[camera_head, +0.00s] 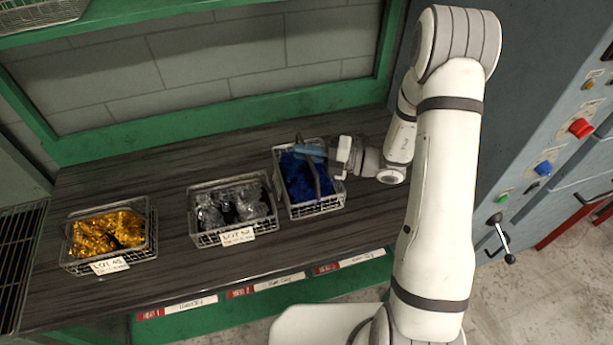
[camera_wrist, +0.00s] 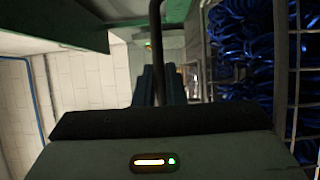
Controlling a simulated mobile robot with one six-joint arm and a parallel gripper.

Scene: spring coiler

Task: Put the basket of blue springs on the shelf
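The wire basket of blue springs (camera_head: 319,210) stands on the dark wood worktop, rightmost of three baskets. A dark curved handle (camera_head: 314,178) arches over it. My gripper (camera_head: 310,152) reaches in from the right at the handle. In the wrist view, the handle (camera_wrist: 156,40) runs between the two dark fingers of my gripper (camera_wrist: 160,85), which look closed on it. The blue springs (camera_wrist: 245,40) and wire side lie to the right there. A green-edged upper shelf (camera_head: 120,14) is at the top left of the head view.
A basket of silver-grey springs (camera_head: 235,205) stands close to the left, labelled LOT 52. A basket of gold springs (camera_head: 108,235) stands further left. A wire basket (camera_head: 40,12) is on the upper shelf. A control panel (camera_head: 560,140) with buttons and a crank is at right.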

